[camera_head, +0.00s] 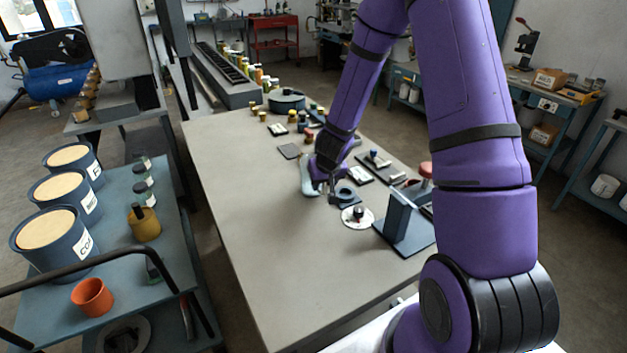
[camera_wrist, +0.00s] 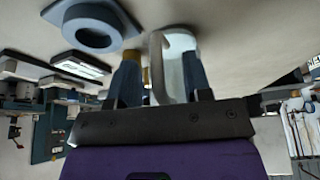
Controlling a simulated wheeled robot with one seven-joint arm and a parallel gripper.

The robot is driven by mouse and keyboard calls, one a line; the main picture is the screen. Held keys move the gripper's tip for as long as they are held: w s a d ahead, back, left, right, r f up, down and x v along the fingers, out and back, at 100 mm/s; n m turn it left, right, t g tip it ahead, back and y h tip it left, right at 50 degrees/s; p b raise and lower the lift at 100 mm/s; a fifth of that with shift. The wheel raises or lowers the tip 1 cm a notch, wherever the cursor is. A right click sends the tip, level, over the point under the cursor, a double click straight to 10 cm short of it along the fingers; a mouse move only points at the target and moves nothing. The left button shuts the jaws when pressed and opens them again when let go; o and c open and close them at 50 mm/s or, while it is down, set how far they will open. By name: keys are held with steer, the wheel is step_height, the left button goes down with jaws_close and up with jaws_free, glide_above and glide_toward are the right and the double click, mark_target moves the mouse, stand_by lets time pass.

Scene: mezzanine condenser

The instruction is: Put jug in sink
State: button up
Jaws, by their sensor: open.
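The jug (camera_head: 308,174) looks like a pale grey-blue vessel on the long table, at my gripper's left side in the head view. In the wrist view the pale jug (camera_wrist: 174,62) has its whitish handle loop between my two fingers. In the wrist view my gripper (camera_wrist: 160,66) is open, with one finger on each side of the handle. I cannot tell whether either finger touches it. My arm and gripper hide part of the jug. I cannot make out a sink in either view.
A blue ring-shaped block (camera_head: 345,194) lies close to my gripper, also in the wrist view (camera_wrist: 93,31). An upright blue plate on a base (camera_head: 397,215) stands nearer. A cart with large tubs (camera_head: 66,190) and an orange cup (camera_head: 92,297) is left. The table's left half is clear.

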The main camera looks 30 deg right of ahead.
steer(key=shift+w+f, duration=0.25)
steer(key=shift+f, duration=0.3)
jaws_close()
steer(key=shift+r, duration=0.2)
steer(key=shift+r, duration=4.65)
